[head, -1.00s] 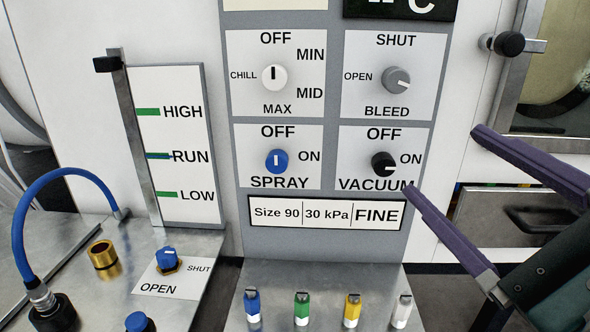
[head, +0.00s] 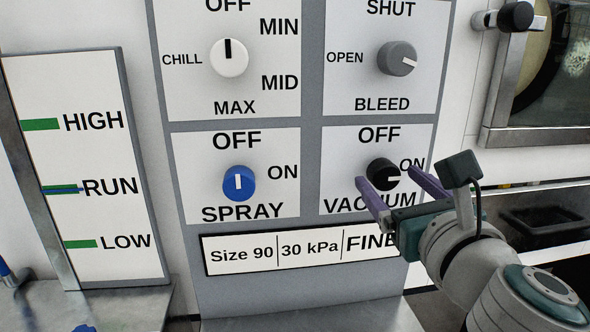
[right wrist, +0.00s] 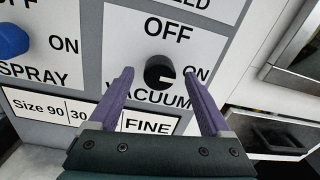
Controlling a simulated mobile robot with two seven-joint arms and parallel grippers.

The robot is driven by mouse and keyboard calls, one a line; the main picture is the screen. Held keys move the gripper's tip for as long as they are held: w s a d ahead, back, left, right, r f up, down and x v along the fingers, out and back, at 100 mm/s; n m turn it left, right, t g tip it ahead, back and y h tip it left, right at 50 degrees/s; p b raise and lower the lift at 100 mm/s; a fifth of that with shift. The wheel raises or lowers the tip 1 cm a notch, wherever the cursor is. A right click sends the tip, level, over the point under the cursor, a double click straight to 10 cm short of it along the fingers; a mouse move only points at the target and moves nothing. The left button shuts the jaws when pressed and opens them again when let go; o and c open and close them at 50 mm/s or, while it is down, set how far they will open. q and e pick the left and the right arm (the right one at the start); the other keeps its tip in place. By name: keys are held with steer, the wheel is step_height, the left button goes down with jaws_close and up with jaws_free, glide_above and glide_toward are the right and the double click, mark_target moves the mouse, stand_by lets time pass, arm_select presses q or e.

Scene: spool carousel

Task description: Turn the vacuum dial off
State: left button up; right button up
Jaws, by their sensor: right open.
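The vacuum dial (head: 382,174) is a black round knob on the panel, with OFF printed above it and ON to its right. Its white pointer mark points right, towards ON. My right gripper (head: 392,180) is open in front of the dial, with its purple fingers reaching up on either side. In the right wrist view the dial (right wrist: 160,72) sits between and just beyond the fingertips of the gripper (right wrist: 160,80). I cannot tell whether the fingers touch it. My left gripper is not in view.
The blue spray dial (head: 239,183) is left of the vacuum dial, and the grey bleed dial (head: 397,58) is above it. A white chill dial (head: 229,58) is at upper left. A label strip (head: 300,252) runs below. A dark tray (head: 550,226) is at right.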

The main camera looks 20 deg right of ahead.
steer(key=shift+x, duration=0.8)
jaws_close()
